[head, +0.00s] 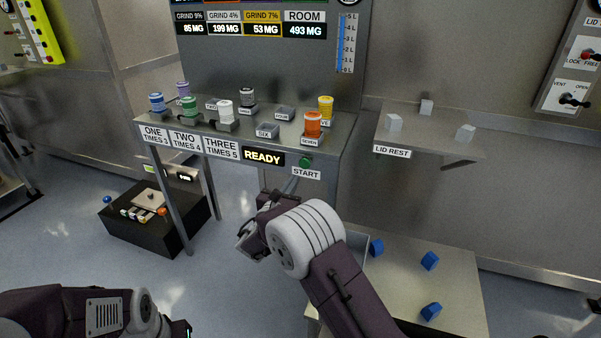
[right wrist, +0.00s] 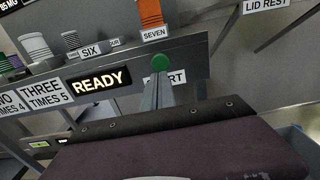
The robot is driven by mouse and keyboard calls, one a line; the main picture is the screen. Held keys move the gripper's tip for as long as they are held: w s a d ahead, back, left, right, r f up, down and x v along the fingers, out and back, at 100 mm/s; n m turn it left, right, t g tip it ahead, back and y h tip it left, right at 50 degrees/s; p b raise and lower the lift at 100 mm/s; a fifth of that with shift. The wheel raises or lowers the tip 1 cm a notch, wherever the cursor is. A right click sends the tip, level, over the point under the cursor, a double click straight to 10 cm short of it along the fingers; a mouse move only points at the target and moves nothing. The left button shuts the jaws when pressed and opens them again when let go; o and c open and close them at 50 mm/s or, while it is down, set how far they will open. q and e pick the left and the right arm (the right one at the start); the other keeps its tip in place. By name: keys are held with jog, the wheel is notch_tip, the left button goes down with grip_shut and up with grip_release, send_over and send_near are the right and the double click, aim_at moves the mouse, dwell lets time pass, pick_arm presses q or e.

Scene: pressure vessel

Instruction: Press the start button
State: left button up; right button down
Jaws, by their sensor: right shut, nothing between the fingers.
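The green start button (head: 305,162) sits on the front edge of the grey bench (head: 345,140), just above the START label (head: 306,174). The READY display (head: 264,158) is lit to its left. My right gripper (head: 292,184) is shut and empty, its fingertips pointing up at the bench front, just below and left of the button in the head view. In the right wrist view the closed fingers (right wrist: 158,88) end just under the green button (right wrist: 160,62) and partly cover the START label. I cannot tell whether they touch the button. My left arm shows at bottom left; its gripper is out of view.
Coloured spools, including an orange one (head: 313,124), stand on the bench above the button. A LID REST shelf (head: 440,143) is on the right wall. A low table (head: 450,270) with blue blocks stands at lower right. A black box (head: 150,225) is on the floor at left.

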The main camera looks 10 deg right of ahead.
aim_at(304, 165)
jog(key=x, duration=0.7)
jog(key=shift+b, duration=0.3)
